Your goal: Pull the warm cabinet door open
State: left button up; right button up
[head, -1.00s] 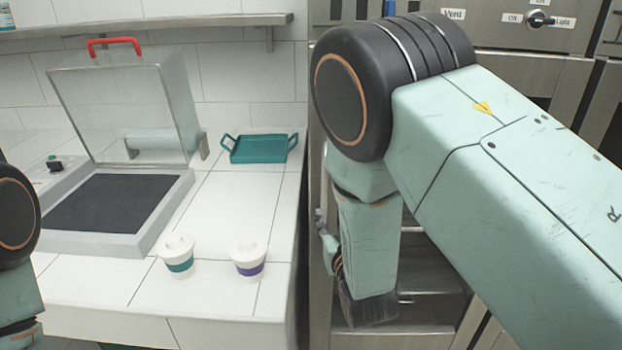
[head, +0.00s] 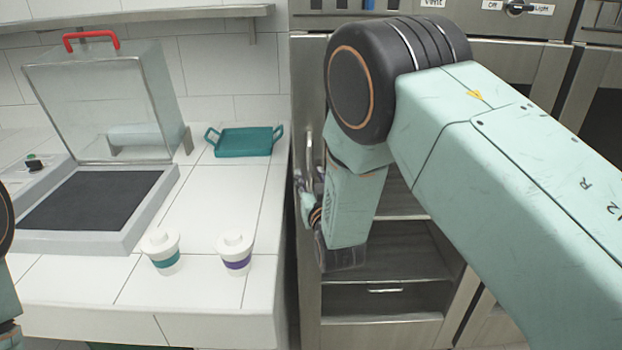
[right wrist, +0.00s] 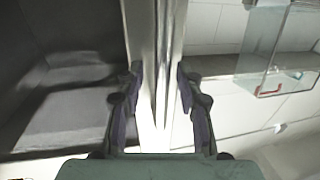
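The warm cabinet (head: 400,320) is the steel unit right of the counter in the head view. Its dark interior with shelves shows below my right arm. A vertical metal handle (head: 309,150) shows at its left, on a door seen almost edge-on, so the door stands open. My right gripper (head: 318,225) is low beside this door, partly hidden by its own wrist. In the right wrist view its two fingers (right wrist: 160,85) are apart, one on each side of the steel door edge (right wrist: 158,30); firm contact cannot be told. My left gripper is out of view.
A white tiled counter (head: 195,205) fills the left, with a lidded glass-topped unit (head: 100,100), a teal tray (head: 244,142) and two lidded cups, one teal-banded (head: 161,250) and one purple-banded (head: 236,254). Control knobs (head: 516,8) are at the upper right. The counter's right side is close to the door.

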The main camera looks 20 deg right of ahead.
jog(key=shift+w+a, duration=0.15)
jog(key=shift+w+f, duration=0.25)
jog(key=shift+w, duration=0.05)
jog(key=c, duration=0.3)
jog(key=shift+s+r, duration=0.2)
jog(key=shift+s, duration=0.1)
grip_shut()
jog(key=shift+w, duration=0.1)
jog(key=shift+w+f, duration=0.1)
